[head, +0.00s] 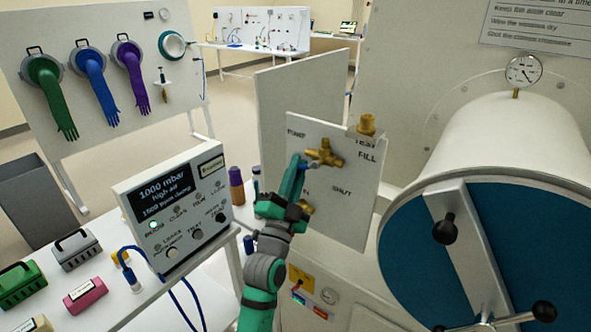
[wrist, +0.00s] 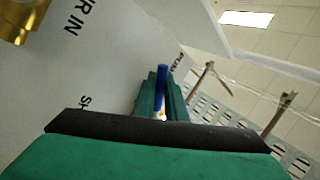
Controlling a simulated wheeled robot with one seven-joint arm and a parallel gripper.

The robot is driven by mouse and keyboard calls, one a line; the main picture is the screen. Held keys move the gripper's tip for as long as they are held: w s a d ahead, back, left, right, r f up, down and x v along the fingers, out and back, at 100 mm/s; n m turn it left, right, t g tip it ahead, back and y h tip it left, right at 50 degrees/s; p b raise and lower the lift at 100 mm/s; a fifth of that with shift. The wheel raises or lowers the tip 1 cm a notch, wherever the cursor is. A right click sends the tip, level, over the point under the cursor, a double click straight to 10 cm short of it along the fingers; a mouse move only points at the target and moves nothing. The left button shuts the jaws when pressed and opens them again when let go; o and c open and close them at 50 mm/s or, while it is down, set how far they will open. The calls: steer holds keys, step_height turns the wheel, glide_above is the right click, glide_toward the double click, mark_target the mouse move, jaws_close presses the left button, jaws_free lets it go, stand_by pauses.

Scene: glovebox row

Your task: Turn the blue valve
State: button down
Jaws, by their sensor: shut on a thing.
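The blue valve has a blue lever handle (head: 310,168) on a brass body (head: 326,153), mounted on an upright white panel (head: 355,205). The panel carries printed words, among them SHUT and FILL. My green gripper (head: 298,172) is at the panel's left side, with its fingers pointing up. It is shut on the blue handle. In the wrist view the handle (wrist: 162,76) sticks up as a blue bar between my green fingers (wrist: 158,100). My fingers hide part of the handle, and the brass body is not clear in that view.
Brass fittings stand at the panel's top (head: 366,124) and lower left (head: 307,207). A control box (head: 175,215) reading 1000 mbar stands left of my arm, with blue cables below. A large round blue door (head: 420,255) with black knobs is at the right. Gloves hang on a back-left board.

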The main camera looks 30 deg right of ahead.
steer(key=c, duration=1.8)
jaws_free()
steer(key=v, duration=1)
steer(key=shift+s+a, duration=0.25)
steer(key=shift+f, duration=0.2)
steer(key=shift+c, duration=0.2)
